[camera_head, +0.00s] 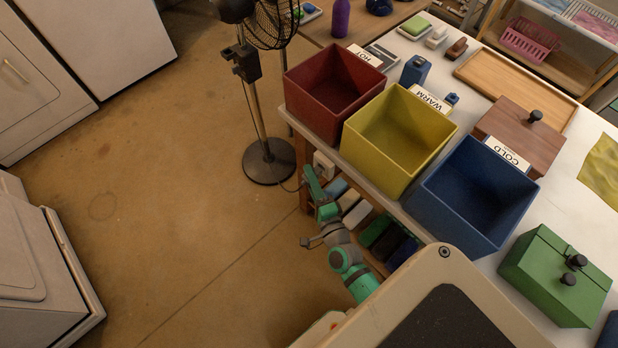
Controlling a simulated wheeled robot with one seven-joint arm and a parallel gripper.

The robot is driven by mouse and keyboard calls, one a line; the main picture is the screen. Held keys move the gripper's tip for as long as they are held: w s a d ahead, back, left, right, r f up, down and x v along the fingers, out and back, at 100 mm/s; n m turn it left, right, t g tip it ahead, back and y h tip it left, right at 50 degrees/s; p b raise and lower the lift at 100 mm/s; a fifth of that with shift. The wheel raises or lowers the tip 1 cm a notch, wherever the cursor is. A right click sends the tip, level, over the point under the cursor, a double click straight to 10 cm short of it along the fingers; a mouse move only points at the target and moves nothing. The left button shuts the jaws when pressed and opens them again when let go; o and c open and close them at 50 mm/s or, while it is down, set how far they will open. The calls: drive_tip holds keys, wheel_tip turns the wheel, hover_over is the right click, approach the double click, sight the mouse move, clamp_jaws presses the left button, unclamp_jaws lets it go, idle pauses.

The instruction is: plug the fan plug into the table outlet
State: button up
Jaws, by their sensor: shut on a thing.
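The pedestal fan (268,160) stands on the floor left of the table, with its round dark base down and its caged head cut off by the top edge. Its thin dark cord (290,188) runs from the base to my gripper. My gripper (308,178) is low beside the table leg and shut on the fan plug, which is too small and covered to make out. The white table outlet (323,164) is on the table's side under the red bin, just up and right of my gripper. I cannot tell whether plug and outlet touch.
Red (330,95), yellow (395,140) and blue (470,198) bins stand along the table edge above my arm. Several items lie on a low shelf (372,232) right beside my arm. The floor to the left is clear.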

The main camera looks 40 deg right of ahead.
drive_tip(key=shift+d, duration=1)
drive_tip(key=o, duration=1.1)
drive_tip(key=v, duration=1)
drive_tip(key=shift+s+a, duration=0.1)
drive_tip(key=shift+s, duration=0.25)
